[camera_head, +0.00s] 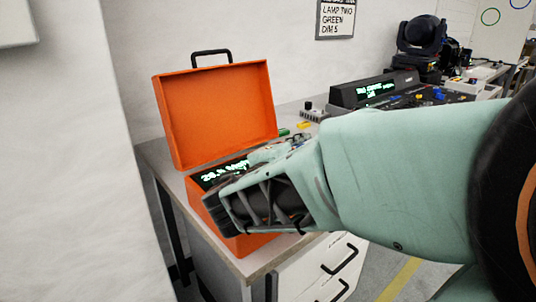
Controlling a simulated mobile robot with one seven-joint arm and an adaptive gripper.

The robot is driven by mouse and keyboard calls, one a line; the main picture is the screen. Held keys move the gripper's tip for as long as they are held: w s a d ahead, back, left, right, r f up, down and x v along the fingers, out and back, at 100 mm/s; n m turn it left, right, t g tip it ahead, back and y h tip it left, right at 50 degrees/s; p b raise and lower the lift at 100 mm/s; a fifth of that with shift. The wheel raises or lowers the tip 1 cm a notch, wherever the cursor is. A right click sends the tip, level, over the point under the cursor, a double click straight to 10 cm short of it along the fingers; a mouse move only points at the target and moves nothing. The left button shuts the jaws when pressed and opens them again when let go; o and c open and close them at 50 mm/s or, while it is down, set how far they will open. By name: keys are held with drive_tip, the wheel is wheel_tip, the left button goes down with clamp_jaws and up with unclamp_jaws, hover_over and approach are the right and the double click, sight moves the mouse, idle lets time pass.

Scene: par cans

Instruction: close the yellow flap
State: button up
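An orange case (226,246) stands on the table's near left corner. Its orange lid (215,112) stands open, tilted back, with a black handle on top. I see no plainly yellow flap; this lid looks orange. A dark panel with green lit text (226,170) shows inside the case. My gripper (232,212) reaches in from the right over the case's front part, below and in front of the lid. It hides much of the case's opening. Its fingertips are not clear, so I cannot tell open from shut, or whether it touches the case.
The grey table (163,157) has a drawer unit (318,280) with black handles below. Behind my arm are a console with a green display (376,90), a small yellow item (304,125) and a black lamp (422,36). A wall is close behind the lid.

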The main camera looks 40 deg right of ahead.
drive_tip(key=shift+s+r, duration=0.1)
drive_tip(key=shift+r, duration=0.1)
drive_tip(key=shift+d+r, duration=0.1)
drive_tip(key=shift+r, duration=0.25)
wheel_tip(320, 180, up, 9)
drive_tip(key=shift+f, duration=0.1)
